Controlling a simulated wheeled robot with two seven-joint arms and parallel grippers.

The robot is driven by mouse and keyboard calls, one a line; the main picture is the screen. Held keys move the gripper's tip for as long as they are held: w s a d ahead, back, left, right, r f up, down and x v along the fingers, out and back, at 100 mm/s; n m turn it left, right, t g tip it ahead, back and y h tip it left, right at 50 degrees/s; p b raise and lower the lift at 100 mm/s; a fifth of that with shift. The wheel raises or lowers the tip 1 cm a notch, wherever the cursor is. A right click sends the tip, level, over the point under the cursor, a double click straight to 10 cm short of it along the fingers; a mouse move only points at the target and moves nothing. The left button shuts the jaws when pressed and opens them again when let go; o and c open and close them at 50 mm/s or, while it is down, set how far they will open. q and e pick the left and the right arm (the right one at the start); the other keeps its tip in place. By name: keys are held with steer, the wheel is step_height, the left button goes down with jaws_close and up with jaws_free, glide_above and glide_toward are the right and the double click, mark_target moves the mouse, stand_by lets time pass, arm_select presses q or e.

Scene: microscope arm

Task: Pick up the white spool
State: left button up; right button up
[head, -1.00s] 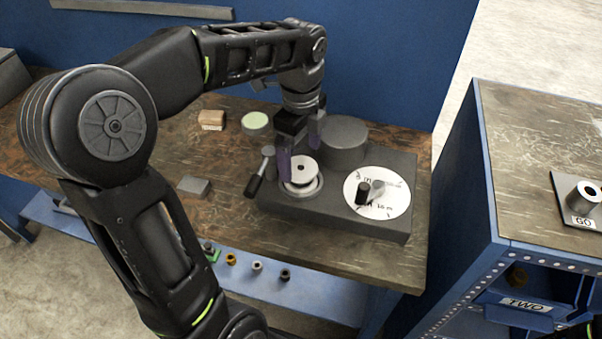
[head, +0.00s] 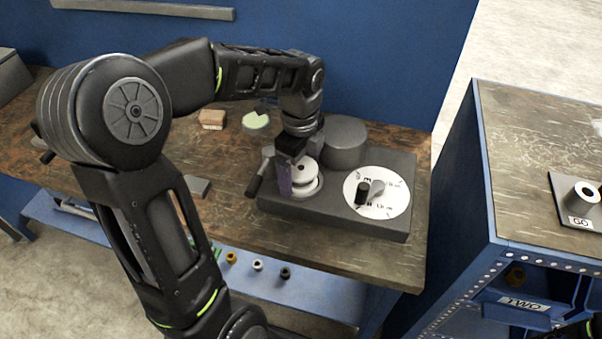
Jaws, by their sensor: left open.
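The white spool (head: 306,173) stands upright in a round recess on top of the dark grey device (head: 341,213) on the workbench. My left gripper (head: 299,168) points down at the spool and is open. One purple-padded finger is on the spool's left side. The other finger is mostly hidden behind the gripper body and the spool, so I cannot tell whether either finger touches it. My right gripper is not in view.
The device carries a black lever (head: 257,182), a grey cylinder (head: 345,142) and a white dial (head: 389,199) with a dark knob. A wooden block (head: 212,119) and a pale green disc (head: 255,121) lie behind. A second bench (head: 540,150) stands right, across a gap.

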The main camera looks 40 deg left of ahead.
arm_select(q)
steer(key=shift+c, duration=0.5)
steer(key=c, duration=1.4)
